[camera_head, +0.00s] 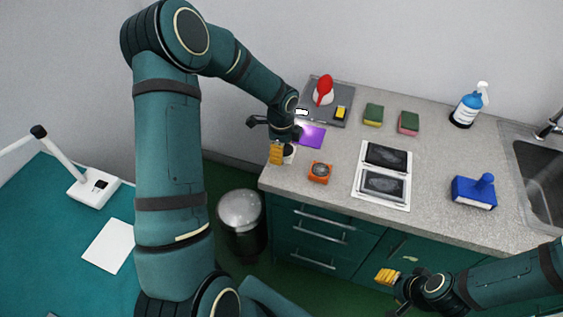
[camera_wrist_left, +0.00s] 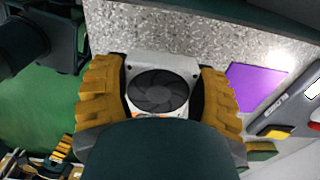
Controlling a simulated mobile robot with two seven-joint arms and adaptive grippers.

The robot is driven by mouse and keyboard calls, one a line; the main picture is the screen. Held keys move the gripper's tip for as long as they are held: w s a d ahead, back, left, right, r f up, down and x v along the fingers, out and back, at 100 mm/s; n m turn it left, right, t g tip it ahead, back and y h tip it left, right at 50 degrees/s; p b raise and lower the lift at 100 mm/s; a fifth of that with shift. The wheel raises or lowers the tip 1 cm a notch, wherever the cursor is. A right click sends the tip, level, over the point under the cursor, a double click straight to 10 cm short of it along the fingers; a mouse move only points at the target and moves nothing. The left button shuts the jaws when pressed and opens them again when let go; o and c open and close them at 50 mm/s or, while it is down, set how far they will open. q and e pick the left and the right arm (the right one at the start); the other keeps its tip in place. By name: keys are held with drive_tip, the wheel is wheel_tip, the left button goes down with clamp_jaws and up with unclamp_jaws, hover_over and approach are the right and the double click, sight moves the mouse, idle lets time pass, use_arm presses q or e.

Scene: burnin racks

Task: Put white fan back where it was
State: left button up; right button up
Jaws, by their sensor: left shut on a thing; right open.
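The white fan (camera_wrist_left: 160,68), a small white square housing with a dark round rotor, sits between the two yellow fingers of my left gripper (camera_wrist_left: 158,100) in the left wrist view. The gripper is shut on it. In the head view the left gripper (camera_head: 281,153) is at the counter's front left corner, and the fan (camera_head: 290,153) is partly hidden by a yellow finger. I cannot tell whether the fan touches the counter. My right gripper (camera_head: 388,279) is open and empty in front of the cabinet, low at the right.
An orange square unit (camera_head: 319,172) with a dark round centre lies right of the fan. A purple sheet (camera_head: 312,136) and a grey tray (camera_head: 345,97) are behind. Two dark panels on a white sheet (camera_head: 365,199), two sponges (camera_head: 373,114), a blue stamp-like tool (camera_head: 474,191) and a spray bottle (camera_head: 467,106) stand further right.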

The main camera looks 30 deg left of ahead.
use_arm(q)
drive_tip(key=shift+f, duration=2.25)
drive_tip(key=shift+s, duration=0.1)
drive_tip(key=shift+f+b, duration=0.2)
drive_tip(key=shift+b, duration=0.15)
drive_tip(key=o, duration=1.3)
drive_tip(key=shift+r, duration=0.1)
drive_tip(key=shift+r, duration=0.25)
wheel_tip(320, 180, up, 12)
drive_tip(key=shift+f+p, duration=0.1)
drive_tip(key=shift+p, duration=0.7)
